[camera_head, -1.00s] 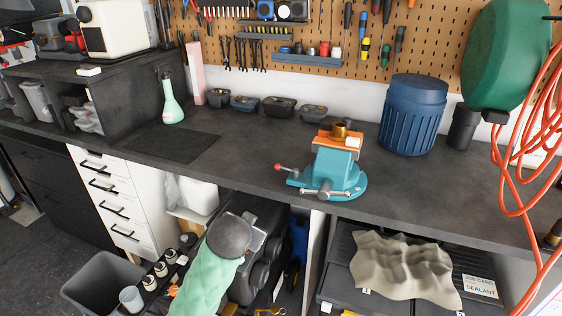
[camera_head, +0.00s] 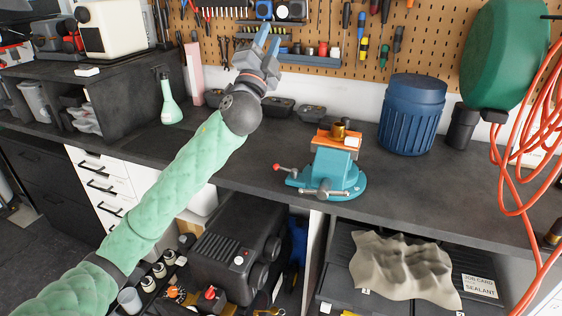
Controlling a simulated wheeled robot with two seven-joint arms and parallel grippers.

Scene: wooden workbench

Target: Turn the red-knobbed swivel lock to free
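A teal bench vise (camera_head: 333,170) stands on the dark workbench near its front edge, with a brass-coloured part (camera_head: 339,131) and orange jaw pieces on top. The red-knobbed swivel lock (camera_head: 277,167) sticks out at the left of the vise's base. My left gripper (camera_head: 267,40) is raised above the bench, up and left of the vise, its fingers pointing upward before the pegboard. Its blue-tipped fingers look apart, with nothing between them. It does not touch the vise or the knob. My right gripper is not in view.
A blue ribbed bin (camera_head: 412,114) stands right of the vise. Small dark trays (camera_head: 278,107) and a pale green spray bottle (camera_head: 168,100) are at the back left. Orange hose (camera_head: 509,180) hangs at the far right. The bench top left of the vise is mostly clear.

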